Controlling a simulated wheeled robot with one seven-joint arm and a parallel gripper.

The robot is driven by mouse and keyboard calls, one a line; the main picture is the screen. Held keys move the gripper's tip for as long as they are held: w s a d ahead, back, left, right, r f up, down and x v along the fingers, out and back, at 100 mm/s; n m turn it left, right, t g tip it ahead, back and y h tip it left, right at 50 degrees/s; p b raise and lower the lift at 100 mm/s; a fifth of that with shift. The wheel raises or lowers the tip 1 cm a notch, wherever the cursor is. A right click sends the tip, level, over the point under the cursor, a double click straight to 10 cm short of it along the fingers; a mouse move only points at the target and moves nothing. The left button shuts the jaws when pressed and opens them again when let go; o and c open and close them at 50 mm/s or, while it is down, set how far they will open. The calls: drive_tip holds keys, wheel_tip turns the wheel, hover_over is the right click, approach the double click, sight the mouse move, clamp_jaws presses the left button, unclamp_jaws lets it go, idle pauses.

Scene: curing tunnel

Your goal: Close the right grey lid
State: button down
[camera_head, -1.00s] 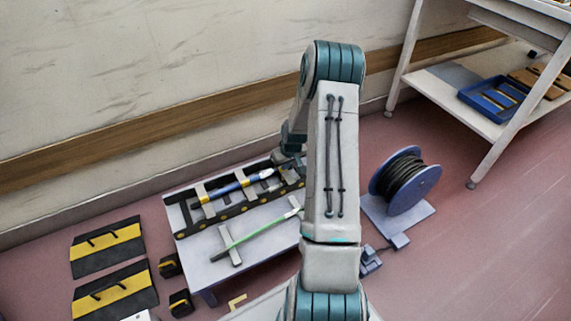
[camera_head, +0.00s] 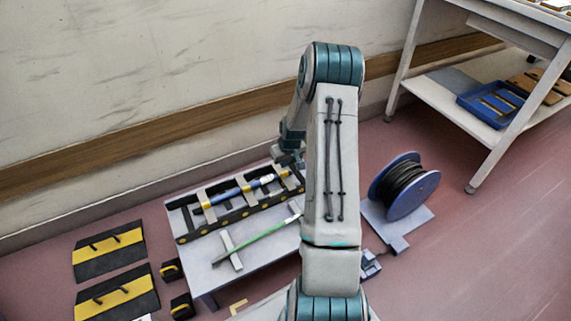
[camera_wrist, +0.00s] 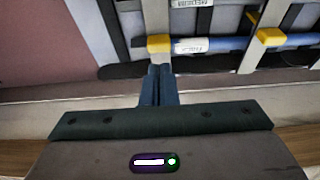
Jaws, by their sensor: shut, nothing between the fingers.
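A black cable carrier (camera_head: 240,211) with grey crosswise lids lies along the far side of a light grey low table. The left grey lid (camera_head: 206,200) and middle grey lid (camera_head: 243,185) show in the head view. The right grey lid (camera_head: 281,173) is close to my arm; I cannot tell its exact angle. A blue cable with a white label (camera_wrist: 195,45) runs through the carrier. My gripper (camera_wrist: 160,70) is shut and empty, its tips just beside a yellow end piece (camera_wrist: 159,43) in the wrist view; I cannot tell whether they touch. In the head view the fingertips are hidden.
A green rod (camera_head: 262,240) lies on the low table (camera_head: 200,270) before the carrier. Black-and-yellow panels (camera_head: 108,252) lie at left. The wall is close behind the carrier; a shelf unit (camera_head: 440,100) stands at right.

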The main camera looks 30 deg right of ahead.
drive_tip(key=s+r+p, duration=0.3)
drive_tip(key=s+r, duration=0.4)
drive_tip(key=r, duration=0.2)
drive_tip(key=s+a+r+p, duration=0.2)
drive_tip(key=a+r+p, duration=0.25)
drive_tip(key=r, duration=0.65)
drive_tip(key=s+a+r+p, duration=0.2)
drive_tip(key=a+r+p, duration=0.3)
drive_tip(key=r, duration=0.6)
drive_tip(key=s+a+r+p, duration=0.2)
drive_tip(key=a+r+p, duration=0.2)
drive_tip(key=r+p, duration=0.5)
drive_tip(key=s+a+r+p, duration=0.4)
drive_tip(key=s+r, duration=0.3)
drive_tip(key=r, duration=0.5)
drive_tip(key=s+a+r+p, duration=0.5)
drive_tip(key=s+r+p, duration=0.2)
drive_tip(key=r, duration=0.4)
drive_tip(key=shift+s+a+r+g, duration=0.15)
drive_tip(key=shift+s+r+g, duration=0.2)
drive_tip(key=shift+s, duration=0.3)
